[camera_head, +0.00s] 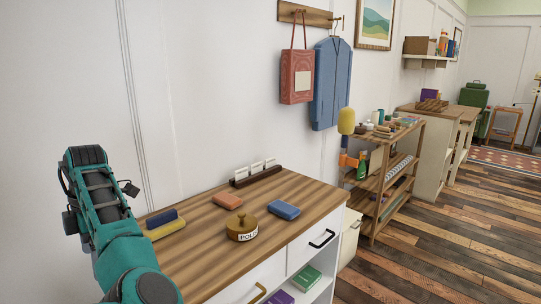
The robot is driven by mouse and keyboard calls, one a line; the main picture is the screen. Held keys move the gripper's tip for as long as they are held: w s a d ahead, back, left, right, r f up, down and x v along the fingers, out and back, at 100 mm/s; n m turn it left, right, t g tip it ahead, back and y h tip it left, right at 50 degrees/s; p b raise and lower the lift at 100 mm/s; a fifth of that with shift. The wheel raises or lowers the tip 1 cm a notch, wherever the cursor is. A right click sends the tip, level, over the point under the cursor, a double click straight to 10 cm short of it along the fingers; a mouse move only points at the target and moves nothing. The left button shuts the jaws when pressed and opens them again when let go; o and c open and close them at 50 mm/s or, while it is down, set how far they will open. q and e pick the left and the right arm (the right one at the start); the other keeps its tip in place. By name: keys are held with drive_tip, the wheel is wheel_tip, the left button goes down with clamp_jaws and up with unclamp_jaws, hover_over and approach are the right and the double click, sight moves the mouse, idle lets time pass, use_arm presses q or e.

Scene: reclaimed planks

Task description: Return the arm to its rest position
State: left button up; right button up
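My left arm, teal and black, rises from the bottom left edge and stands beside the left end of the wooden-topped cabinet (190,262). Its upper end is in front of the white wall. I see no gripper fingers on it, so I cannot see whether it holds anything. My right arm and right gripper are not in view.
On the cabinet top are a round brass-coloured pot (241,228), a blue block (284,210), an orange block (228,201), a yellow-and-blue piece (164,224) near my arm and a card rack (256,175). A shelf unit (385,185) stands beyond. Floor at right is clear.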

use_arm(q)
drive_tip(key=a+f+m+t+y+p, duration=0.2)
drive_tip(key=a+f+m+t+y, duration=0.4)
drive_tip(key=f+m, duration=0.55)
drive_tip(key=s+d+f+m+t+h+p, duration=0.1)
drive_tip(key=s+d+f+m+t+h, duration=0.2)
drive_tip(key=d+m, duration=0.4)
drive_tip(key=s+d+f+m+t+h, duration=0.1)
drive_tip(key=s+d+f+m+t, duration=0.2)
drive_tip(key=d+m, duration=0.4)
drive_tip(key=s+d+f+m+h, duration=0.1)
drive_tip(key=s+d+m+h, duration=0.1)
drive_tip(key=s+d, duration=0.4)
drive_tip(key=s+d+f+m+h+p, duration=0.1)
drive_tip(key=s+d+f+m+h, duration=0.1)
drive_tip(key=s+d, duration=0.3)
drive_tip(key=d+m+h, duration=0.1)
drive_tip(key=d, duration=0.2)
drive_tip(key=shift+s, duration=0.35)
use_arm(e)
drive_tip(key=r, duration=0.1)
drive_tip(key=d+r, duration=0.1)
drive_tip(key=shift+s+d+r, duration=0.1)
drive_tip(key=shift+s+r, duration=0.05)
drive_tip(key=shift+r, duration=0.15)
